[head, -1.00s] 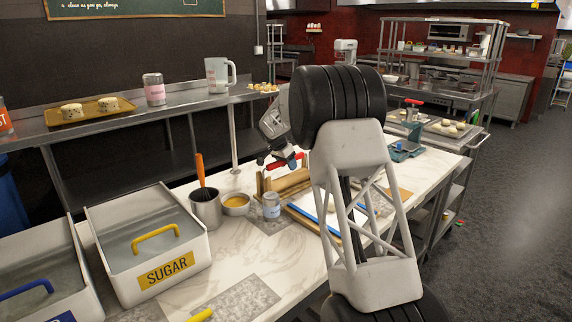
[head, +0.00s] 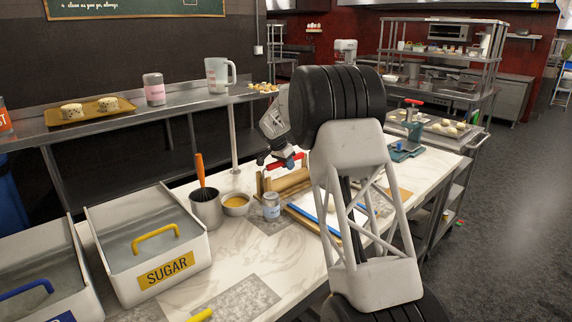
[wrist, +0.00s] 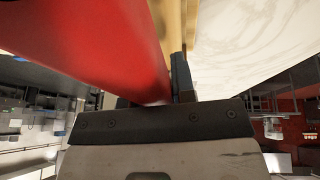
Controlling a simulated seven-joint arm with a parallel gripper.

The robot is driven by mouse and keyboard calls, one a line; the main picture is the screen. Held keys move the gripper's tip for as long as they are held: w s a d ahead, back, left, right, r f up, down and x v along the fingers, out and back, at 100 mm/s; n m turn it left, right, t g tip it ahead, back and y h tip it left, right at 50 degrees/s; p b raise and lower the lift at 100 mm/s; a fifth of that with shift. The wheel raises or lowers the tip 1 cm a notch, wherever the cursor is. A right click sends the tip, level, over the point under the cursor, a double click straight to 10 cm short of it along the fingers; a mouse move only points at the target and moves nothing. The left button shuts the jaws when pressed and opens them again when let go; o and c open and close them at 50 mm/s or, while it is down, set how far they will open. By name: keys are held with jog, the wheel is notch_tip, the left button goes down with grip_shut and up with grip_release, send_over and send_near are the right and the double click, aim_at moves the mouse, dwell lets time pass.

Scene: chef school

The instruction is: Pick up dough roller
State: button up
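The dough roller shows as a red part (head: 284,163) in the head view, level with my gripper's fingers and just above a wooden rack. In the wrist view the red part (wrist: 95,45) is large and close, running from the upper left down to my gripper. My gripper (head: 272,160) points down at it from above the counter. One dark finger (wrist: 181,75) stands right beside the red part. The other finger is mostly hidden behind it, so I cannot tell whether the fingers are closed on it. My arm hides part of the roller area in the head view.
The wooden rack (head: 285,183) stands on the marble counter (head: 240,262). A small tin (head: 271,206), a bowl (head: 236,204) and a metal pot (head: 207,212) with an orange-handled brush stand nearby. A white sugar bin (head: 150,245) is at the left.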

grip_shut()
jog(key=shift+r, duration=0.15)
notch_tip(320, 180, up, 18)
dwell(0.8)
dwell(0.4)
